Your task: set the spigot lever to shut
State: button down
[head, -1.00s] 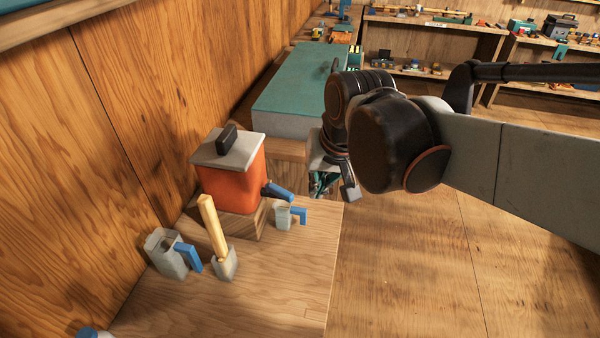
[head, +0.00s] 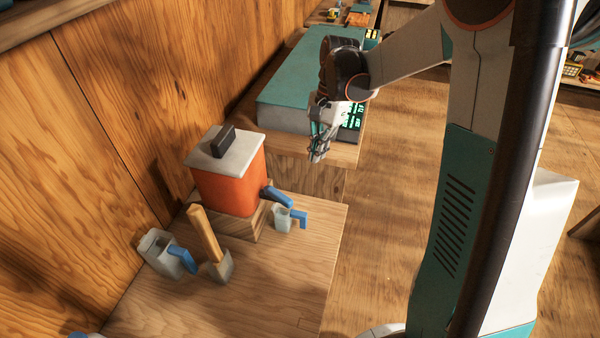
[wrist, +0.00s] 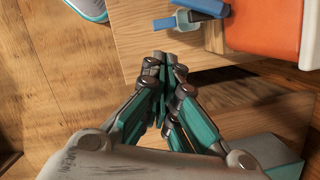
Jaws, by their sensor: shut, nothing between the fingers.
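The orange dispenser (head: 228,185) with a grey lid stands on a wooden block on the near table. Its blue spigot lever (head: 277,197) sticks out from the right side, slanting down to the right. In the wrist view the lever (wrist: 205,7) shows at the top, partly cut off by the frame, next to the orange dispenser (wrist: 265,25). My gripper (head: 317,158) is shut and empty, above and to the right of the lever, apart from it. In the wrist view my gripper's fingertips (wrist: 164,60) are together and point toward the table edge.
A small mug (head: 283,218) with a blue handle stands just below the lever. A grey jug (head: 166,252) and a wooden-handled tool (head: 206,235) stand at left. A teal-topped box (head: 300,75) lies behind. Open floor is on the right.

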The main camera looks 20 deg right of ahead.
aim_at(279, 196)
jog(key=s+a+f+b, duration=0.3)
jog(key=a+f+b, duration=0.1)
jog(key=f, duration=0.5)
jog(key=shift+s+a+f, duration=0.15)
jog(key=shift+a+f, duration=0.2)
jog(key=shift+a, duration=0.45)
jog(key=shift+s+a+m, duration=0.35)
jog(key=shift+s+m, duration=0.15)
jog(key=shift+m, duration=0.2)
jog(key=shift+s+a+m+t, duration=0.25)
jog(key=shift+s+a+m, duration=0.3)
jog(key=shift+a+m, duration=0.35)
jog(key=shift+s+a+m+t, duration=0.3)
jog(key=shift+s+a+m, duration=0.35)
jog(key=shift+m, duration=0.45)
jog(key=shift+s+a+m+t, duration=0.25)
jog(key=shift+s+a+m, duration=0.2)
jog(key=shift+a+m, duration=0.5)
jog(key=shift+w, duration=0.15)
